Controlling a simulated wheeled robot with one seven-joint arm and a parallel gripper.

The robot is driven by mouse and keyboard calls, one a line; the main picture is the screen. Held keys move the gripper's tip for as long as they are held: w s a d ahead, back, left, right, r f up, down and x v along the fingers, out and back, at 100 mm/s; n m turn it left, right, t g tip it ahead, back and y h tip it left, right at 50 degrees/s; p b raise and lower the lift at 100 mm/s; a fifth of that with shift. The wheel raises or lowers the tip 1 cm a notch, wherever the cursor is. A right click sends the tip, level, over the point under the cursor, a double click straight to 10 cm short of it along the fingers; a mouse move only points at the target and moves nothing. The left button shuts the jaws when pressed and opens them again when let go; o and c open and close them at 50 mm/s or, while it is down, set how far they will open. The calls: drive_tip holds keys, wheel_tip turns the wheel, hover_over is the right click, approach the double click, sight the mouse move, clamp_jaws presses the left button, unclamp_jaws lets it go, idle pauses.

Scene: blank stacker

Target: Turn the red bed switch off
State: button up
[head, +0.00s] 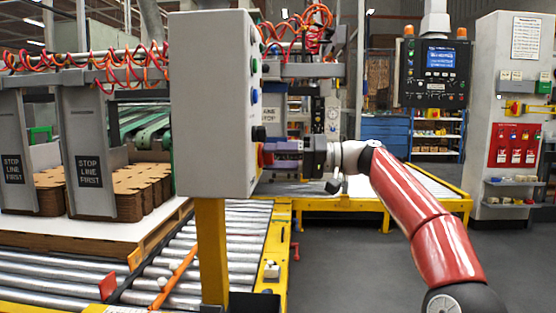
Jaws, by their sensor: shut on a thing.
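A grey control box (212,105) stands on a yellow post at the centre left. Its narrow right face carries a column of buttons and knobs, seen at a steep angle. The red switch (267,158), on a yellow backing, is low on that face. My gripper (275,152) reaches in from the right and is shut on the red switch. The purple gripper parts cover most of the switch, so its turned position cannot be read.
A black knob (259,133) sits just above the red switch, with a blue button (254,97) higher up. A roller conveyor (200,262) runs below the box. Stacked brown cardboard blanks (135,190) lie at the left. The grey floor (345,265) at the right is clear.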

drive_tip(key=shift+f, duration=0.1)
idle(0.3)
drive_tip(key=o, duration=1)
drive_tip(key=shift+s+d+p, duration=0.15)
drive_tip(key=shift+d+p, duration=0.2)
drive_tip(key=shift+d, duration=3.55)
